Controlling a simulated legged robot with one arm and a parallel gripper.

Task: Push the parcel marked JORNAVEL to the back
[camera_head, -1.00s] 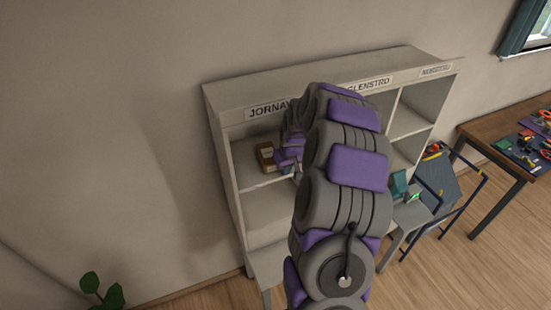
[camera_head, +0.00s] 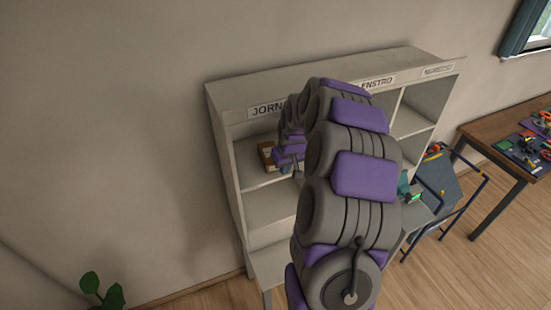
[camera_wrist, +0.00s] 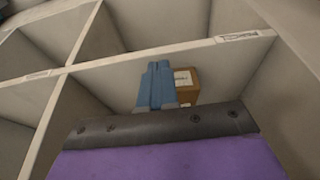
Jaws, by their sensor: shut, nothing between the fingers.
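The parcel is a brown box with a white label, whose text is too small to read. It sits on the upper shelf of the left column, under the JORNAVEL sign (camera_head: 267,110), which is partly hidden by my arm. The parcel (camera_head: 266,154) shows just left of my gripper (camera_head: 287,168) in the head view. In the wrist view, the parcel (camera_wrist: 187,83) stands behind and to the right of my shut blue fingers (camera_wrist: 158,68), which cover its left part. I cannot tell whether the fingertips touch it.
A grey shelf unit (camera_head: 229,105) with open compartments stands against the wall; dividers and shelf boards flank my gripper. My arm hides its middle. To the right stand a blue-framed cart (camera_head: 440,180) and a wooden table (camera_head: 478,125) with tools.

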